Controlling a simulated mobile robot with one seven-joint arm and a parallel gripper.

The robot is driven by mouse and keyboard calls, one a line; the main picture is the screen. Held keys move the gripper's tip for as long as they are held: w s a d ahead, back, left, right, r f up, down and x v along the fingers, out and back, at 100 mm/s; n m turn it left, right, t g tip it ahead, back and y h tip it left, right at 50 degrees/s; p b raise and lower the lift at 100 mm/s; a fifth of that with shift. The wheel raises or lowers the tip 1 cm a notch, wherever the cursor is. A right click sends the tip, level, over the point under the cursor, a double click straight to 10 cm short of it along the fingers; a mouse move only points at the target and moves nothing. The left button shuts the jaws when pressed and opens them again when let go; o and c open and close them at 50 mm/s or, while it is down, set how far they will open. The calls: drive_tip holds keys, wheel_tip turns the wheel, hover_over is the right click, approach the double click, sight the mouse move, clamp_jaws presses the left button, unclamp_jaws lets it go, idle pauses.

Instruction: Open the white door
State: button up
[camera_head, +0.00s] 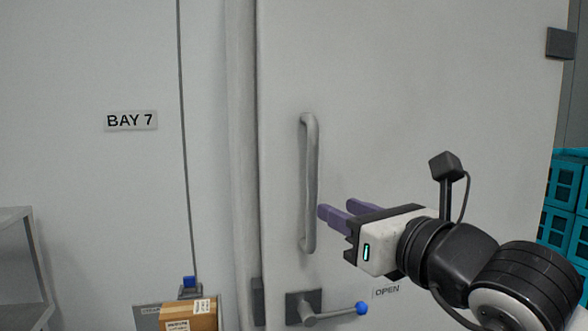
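The white door (420,100) fills the middle and right of the head view. Its left edge lies close against the frame post (243,150), and I see no clear gap there. A long vertical grey handle (309,180) is on the door near that edge. Below it is a grey lever with a blue ball end (335,312), pointing right, beside an "OPEN" label (386,292). My gripper (336,208) is just right of the handle's lower half. Its two purple fingers point left and stand apart, with nothing between them. I cannot tell its exact depth from the handle.
A dark hinge (561,43) is at the door's upper right. Teal crates (566,205) are stacked at the far right. A cardboard box (189,316) is at the bottom, left of the door. A grey shelf (20,265) stands at far left, below a "BAY 7" sign (131,120).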

sight(315, 185)
drive_tip(key=shift+m+t+h, duration=0.3)
drive_tip(key=shift+m+h, duration=0.1)
drive_tip(key=shift+h, duration=0.3)
drive_tip(key=p+x, duration=0.2)
drive_tip(key=x, duration=0.2)
drive_tip(key=d+p+x, duration=0.1)
drive_tip(key=x, duration=0.3)
drive_tip(key=w+p+x, duration=0.1)
drive_tip(key=p+x, duration=0.1)
drive_tip(key=x, duration=0.2)
drive_tip(key=shift+w+d+r+p, duration=0.15)
drive_tip(key=shift+d+r+p, duration=0.2)
drive_tip(key=shift+w+a+f, duration=0.1)
drive_tip(key=shift+w+a, duration=0.15)
drive_tip(key=shift+w, duration=0.2)
clamp_jaws()
